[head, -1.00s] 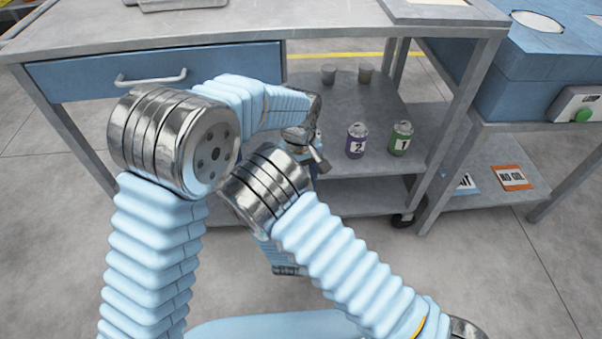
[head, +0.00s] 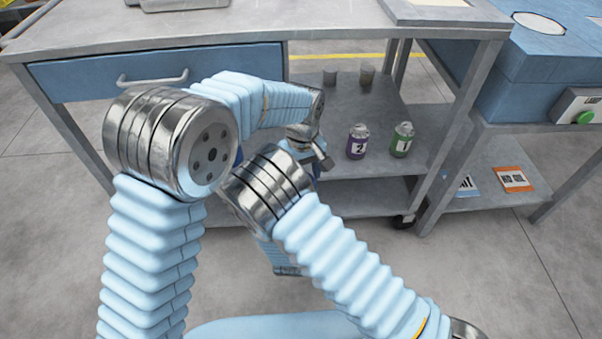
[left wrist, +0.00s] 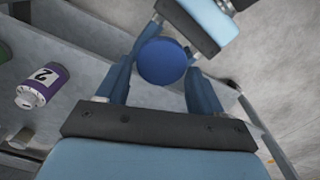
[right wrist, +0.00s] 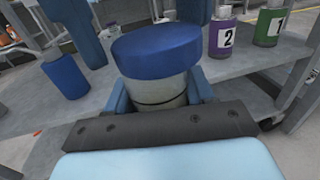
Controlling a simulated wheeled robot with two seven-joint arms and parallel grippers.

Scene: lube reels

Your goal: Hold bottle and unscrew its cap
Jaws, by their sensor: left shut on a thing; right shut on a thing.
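In the right wrist view a pale bottle (right wrist: 160,92) with a wide round blue cap (right wrist: 156,46) stands upright between my right gripper's fingers (right wrist: 160,92), which are shut on its body. In the left wrist view the blue cap (left wrist: 163,62) is seen from above, between the dark blue fingers of my left gripper (left wrist: 162,82). My left gripper is shut on the cap; the exact contact is hard to see. In the head view my own arms hide the bottle, the cap and most of both grippers.
A purple can marked 2 (head: 358,141) and a green can marked 1 (head: 402,139) stand on the cart shelf (head: 385,108), with two grey cups (head: 330,77) behind. A blue cylinder (right wrist: 65,77) shows at left in the right wrist view. A drawer (head: 160,68) is at left.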

